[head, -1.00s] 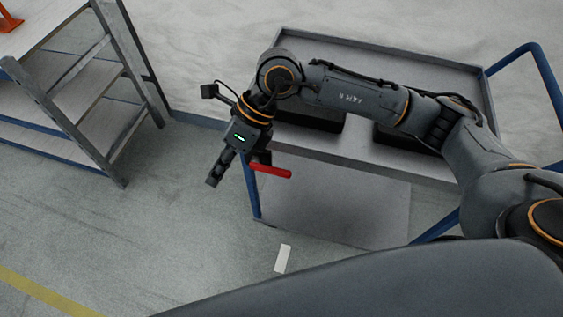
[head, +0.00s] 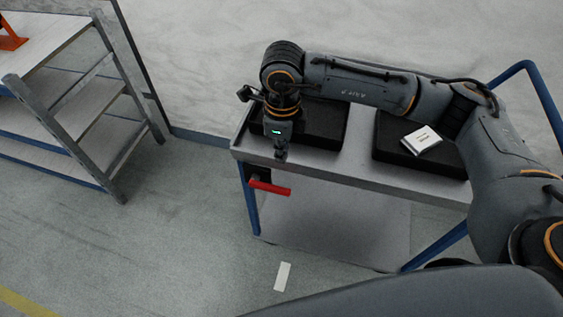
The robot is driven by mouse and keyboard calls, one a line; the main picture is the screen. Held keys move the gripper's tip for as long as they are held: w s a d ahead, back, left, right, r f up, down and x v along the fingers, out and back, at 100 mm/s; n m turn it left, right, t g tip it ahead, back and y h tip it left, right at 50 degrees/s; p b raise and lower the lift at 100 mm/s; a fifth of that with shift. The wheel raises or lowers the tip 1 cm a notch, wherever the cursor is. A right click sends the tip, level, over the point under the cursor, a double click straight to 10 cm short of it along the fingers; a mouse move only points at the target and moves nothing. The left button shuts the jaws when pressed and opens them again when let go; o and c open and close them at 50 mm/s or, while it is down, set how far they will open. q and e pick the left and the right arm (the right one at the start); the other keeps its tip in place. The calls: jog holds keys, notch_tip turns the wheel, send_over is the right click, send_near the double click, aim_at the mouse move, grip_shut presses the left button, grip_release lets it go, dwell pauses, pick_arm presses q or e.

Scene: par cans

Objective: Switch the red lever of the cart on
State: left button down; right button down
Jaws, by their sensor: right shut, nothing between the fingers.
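The cart (head: 350,170) stands in the middle right of the head view, with a grey top tray and blue legs. Its red lever (head: 270,187) sticks out from a dark mount at the left end of the front side and lies nearly level, pointing right. My right gripper (head: 281,155) points down over the tray's front edge, just above the lever and apart from it. It is shut and empty. My left gripper is not in view.
Two black cases (head: 325,125) lie on the cart's tray, and a white box (head: 422,140) sits on the right one. A grey and blue shelf rack (head: 70,130) stands at the left. The floor between rack and cart is clear. A white strip (head: 283,276) lies on the floor.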

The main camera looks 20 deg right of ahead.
aim_at(283, 188)
notch_tip(283, 188, down, 12)
jog(key=shift+f+p, duration=0.25)
jog(key=shift+p, duration=0.9)
jog(key=shift+f, duration=0.15)
jog(key=shift+s+d+f+b, duration=0.15)
jog(key=shift+f+b, duration=0.45)
jog(key=shift+b, duration=0.3)
jog(key=shift+r, duration=0.25)
jog(key=shift+r+p, duration=0.55)
jog(key=shift+r, duration=0.15)
